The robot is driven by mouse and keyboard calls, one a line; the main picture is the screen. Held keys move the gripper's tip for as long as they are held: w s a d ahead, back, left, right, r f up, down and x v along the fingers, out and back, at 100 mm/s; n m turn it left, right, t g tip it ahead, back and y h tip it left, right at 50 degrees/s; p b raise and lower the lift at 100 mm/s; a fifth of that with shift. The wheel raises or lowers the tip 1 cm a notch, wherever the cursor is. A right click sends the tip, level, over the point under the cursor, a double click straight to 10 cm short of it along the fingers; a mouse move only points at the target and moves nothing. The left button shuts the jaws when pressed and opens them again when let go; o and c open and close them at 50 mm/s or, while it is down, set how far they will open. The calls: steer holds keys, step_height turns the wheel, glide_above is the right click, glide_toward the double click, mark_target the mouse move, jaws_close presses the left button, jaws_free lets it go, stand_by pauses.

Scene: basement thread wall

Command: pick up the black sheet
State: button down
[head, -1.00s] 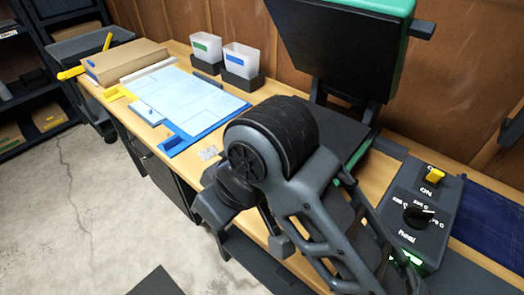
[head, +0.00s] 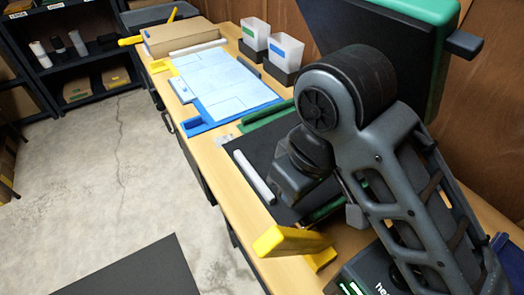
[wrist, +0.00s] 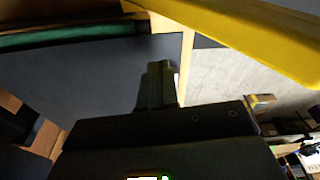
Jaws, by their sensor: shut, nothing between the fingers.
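A flat black surface (head: 262,147) lies on the press's lower bed on the bench. I take it to be the black sheet, but cannot tell its edges from the bed. It also shows as a dark flat area (wrist: 75,75) in the wrist view. My gripper (wrist: 158,85) is shut and empty, its fingertips seen against the right edge of that dark area. I cannot tell whether they touch it. In the head view my arm covers part of the black surface, and the fingers are hidden.
The press's raised black plate (head: 350,40) stands behind my arm. A yellow handle (head: 290,240) juts over the bench front and crosses the wrist view (wrist: 260,35). A light grey bar (head: 254,177) lies along the black surface. A blue-edged board (head: 215,85) and two bins lie farther back.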

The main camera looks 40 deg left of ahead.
mark_target(249, 165)
steer(key=w+a, duration=0.1)
steer(key=a, duration=0.2)
steer(key=w+a+p, duration=0.1)
steer(key=a, duration=0.3)
steer(key=w+a+f+p, duration=0.1)
steer(key=a, duration=0.3)
steer(key=shift+a, duration=0.1)
steer(key=shift+s+f, duration=0.1)
steer(key=shift+f, duration=0.2)
